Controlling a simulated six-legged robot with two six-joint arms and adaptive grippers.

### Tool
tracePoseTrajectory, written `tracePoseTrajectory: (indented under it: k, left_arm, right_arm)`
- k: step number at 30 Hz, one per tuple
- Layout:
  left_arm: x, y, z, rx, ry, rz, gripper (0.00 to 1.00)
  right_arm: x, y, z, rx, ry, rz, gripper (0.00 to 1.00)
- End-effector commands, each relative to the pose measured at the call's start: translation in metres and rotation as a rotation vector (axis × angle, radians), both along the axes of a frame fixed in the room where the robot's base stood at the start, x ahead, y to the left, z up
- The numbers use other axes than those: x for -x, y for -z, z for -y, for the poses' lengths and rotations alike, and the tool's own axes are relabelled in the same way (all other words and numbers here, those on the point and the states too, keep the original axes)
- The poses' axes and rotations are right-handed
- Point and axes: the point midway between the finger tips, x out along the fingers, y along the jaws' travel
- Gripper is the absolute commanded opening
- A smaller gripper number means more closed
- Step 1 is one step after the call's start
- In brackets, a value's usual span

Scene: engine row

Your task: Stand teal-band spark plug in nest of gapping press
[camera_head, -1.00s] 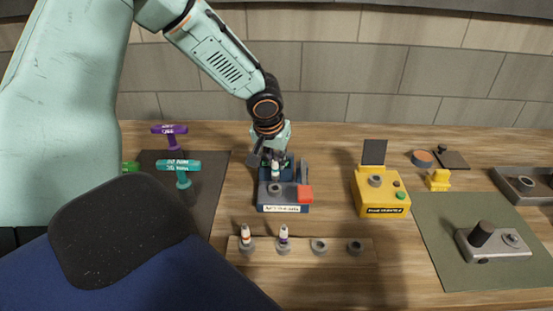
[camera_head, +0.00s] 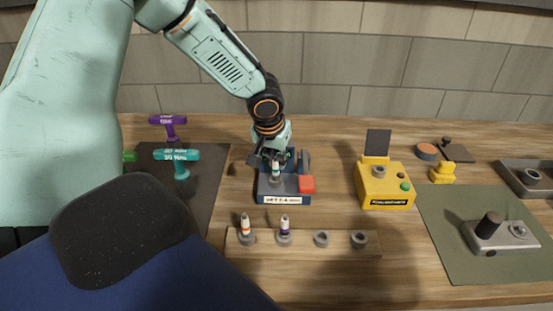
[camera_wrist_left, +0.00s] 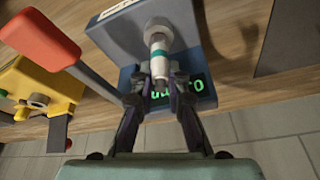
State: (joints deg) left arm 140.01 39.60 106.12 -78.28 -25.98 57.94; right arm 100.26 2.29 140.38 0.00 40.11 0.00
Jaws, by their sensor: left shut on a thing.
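The teal-band spark plug (camera_head: 276,169) is white with a teal ring. My left gripper (camera_head: 273,156) is shut on its upper part. The plug stands upright at the grey nest of the blue gapping press (camera_head: 283,198), its lower end at the nest's ring. In the left wrist view, the plug (camera_wrist_left: 159,48) lines up with the nest (camera_wrist_left: 157,24), and the fingers of my left gripper (camera_wrist_left: 159,88) are on both sides of its near end. I cannot tell how deep it sits. My right gripper is not in view.
The press's red lever (camera_head: 306,184) is close to the gripper's right. A wooden rack (camera_head: 340,246) in front holds two other plugs (camera_head: 246,226) and empty sockets. A yellow tester (camera_head: 385,186) stands to the right. Teal (camera_head: 178,155) and purple (camera_head: 168,121) T-handles stand left.

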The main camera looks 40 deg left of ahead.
Motion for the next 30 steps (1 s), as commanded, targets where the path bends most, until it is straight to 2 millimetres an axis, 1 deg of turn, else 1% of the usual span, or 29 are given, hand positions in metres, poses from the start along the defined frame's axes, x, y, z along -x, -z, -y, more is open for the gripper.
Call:
tracePoseTrajectory:
  k: [4,5,13,23,26,30]
  left_arm:
    - [0.000,-0.001,0.000,0.000,0.000,0.001,0.00]
    - [0.000,-0.001,0.000,0.000,0.000,0.001,0.17]
    - [0.000,-0.001,0.000,0.000,0.000,0.000,0.40]
    - [0.000,-0.002,0.000,0.000,0.000,0.000,0.41]
    - [0.001,-0.008,0.001,0.001,-0.001,0.002,0.41]
    - [0.006,-0.026,0.003,0.002,-0.001,0.005,0.41]
  right_arm:
    - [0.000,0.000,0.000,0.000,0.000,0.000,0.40]
    - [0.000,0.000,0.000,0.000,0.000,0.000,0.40]
    - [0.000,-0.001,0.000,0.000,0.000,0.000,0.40]
    - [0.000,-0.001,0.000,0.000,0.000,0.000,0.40]
    - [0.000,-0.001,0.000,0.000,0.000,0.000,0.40]
    - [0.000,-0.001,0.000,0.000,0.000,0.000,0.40]
